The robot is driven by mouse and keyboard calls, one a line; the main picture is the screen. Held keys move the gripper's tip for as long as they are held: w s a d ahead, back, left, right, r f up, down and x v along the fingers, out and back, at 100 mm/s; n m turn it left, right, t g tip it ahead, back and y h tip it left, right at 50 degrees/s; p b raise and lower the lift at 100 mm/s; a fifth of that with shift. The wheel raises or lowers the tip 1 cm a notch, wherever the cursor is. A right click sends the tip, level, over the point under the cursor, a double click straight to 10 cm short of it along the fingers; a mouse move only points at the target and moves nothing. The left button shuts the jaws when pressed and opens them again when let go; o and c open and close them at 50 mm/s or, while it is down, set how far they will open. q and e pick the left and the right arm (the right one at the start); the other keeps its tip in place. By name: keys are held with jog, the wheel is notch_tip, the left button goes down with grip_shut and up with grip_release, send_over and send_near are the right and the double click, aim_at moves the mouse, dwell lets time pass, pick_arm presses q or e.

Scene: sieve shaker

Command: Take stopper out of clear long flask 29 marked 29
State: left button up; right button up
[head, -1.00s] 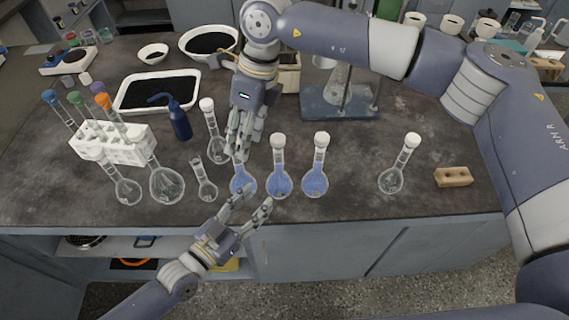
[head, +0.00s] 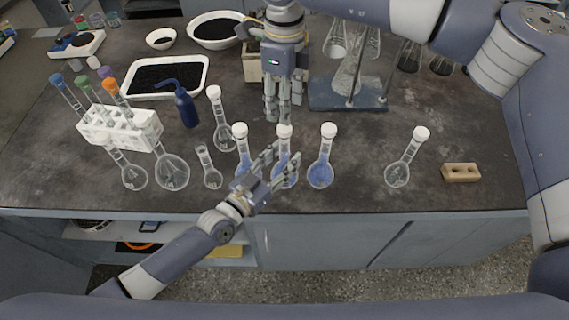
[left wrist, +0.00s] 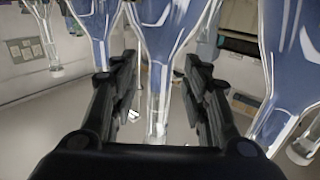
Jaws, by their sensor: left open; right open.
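Three long-necked flasks with blue contents and white stoppers stand in a row: left (head: 242,166), middle (head: 287,182) and right (head: 320,172). Clear long-necked flasks with white stoppers stand behind the left one (head: 223,134) and at the right (head: 397,174). I cannot read 29 on any. My left gripper (head: 284,157) is open at the middle blue flask, partly hiding it. In the left wrist view, its fingers (left wrist: 158,100) stand either side of that flask's neck (left wrist: 159,88), seen upside down. My right gripper (head: 284,114) is open, fingers down, just above or behind the middle flask's stopper (head: 285,130).
A white rack (head: 120,136) with colour-capped flasks, unstoppered clear flasks and a blue wash bottle (head: 186,109) stand left. A tan block (head: 461,172) lies right. A stand (head: 348,103) with glassware is behind. The bench is clear between the right blue flask and the right clear flask.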

pick_arm(q)
jog(key=shift+w+d, duration=0.2)
grip_shut()
